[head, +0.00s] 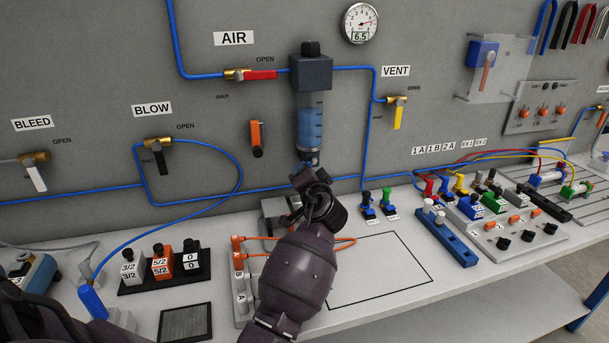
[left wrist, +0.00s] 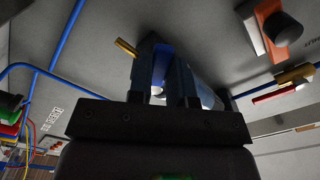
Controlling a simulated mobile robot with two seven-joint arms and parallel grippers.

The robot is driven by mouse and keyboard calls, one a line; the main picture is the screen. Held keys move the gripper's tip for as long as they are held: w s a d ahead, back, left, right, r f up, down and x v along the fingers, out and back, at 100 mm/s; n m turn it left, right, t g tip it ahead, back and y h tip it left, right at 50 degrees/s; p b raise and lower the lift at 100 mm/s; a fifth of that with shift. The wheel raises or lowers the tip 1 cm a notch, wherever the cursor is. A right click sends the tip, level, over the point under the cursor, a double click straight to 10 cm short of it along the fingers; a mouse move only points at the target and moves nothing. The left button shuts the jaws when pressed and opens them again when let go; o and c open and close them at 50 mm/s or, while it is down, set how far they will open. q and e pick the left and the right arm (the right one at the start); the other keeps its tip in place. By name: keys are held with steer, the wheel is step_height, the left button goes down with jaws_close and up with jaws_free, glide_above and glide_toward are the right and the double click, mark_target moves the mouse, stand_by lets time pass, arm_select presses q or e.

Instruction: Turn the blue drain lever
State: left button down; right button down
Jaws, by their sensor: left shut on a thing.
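The air filter unit (head: 311,75) with its clear bowl (head: 311,125) of blue liquid hangs on the grey wall panel. My left gripper (head: 309,170) is right under the bowl in the head view. In the left wrist view its fingers (left wrist: 166,78) are shut on the blue drain lever (left wrist: 160,62). A brass piece (left wrist: 126,47) sticks out beside the fingers there. The drain lever is hidden behind my gripper in the head view. My right gripper is not in view.
An orange lever (head: 257,138) is on the panel left of the bowl. A red-handled valve (head: 262,75) sits left of the filter, a yellow-handled vent valve (head: 399,115) to the right. Blue tubing crosses the panel. The outlined bench area (head: 380,270) is clear.

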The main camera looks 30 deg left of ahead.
arm_select(q)
steer(key=c, duration=1.3)
jaws_free()
steer(key=shift+s+d, duration=0.1)
steer(key=shift+d, duration=0.05)
steer(key=v, duration=1)
steer(key=shift+s+d, duration=0.15)
steer(key=shift+d, duration=0.05)
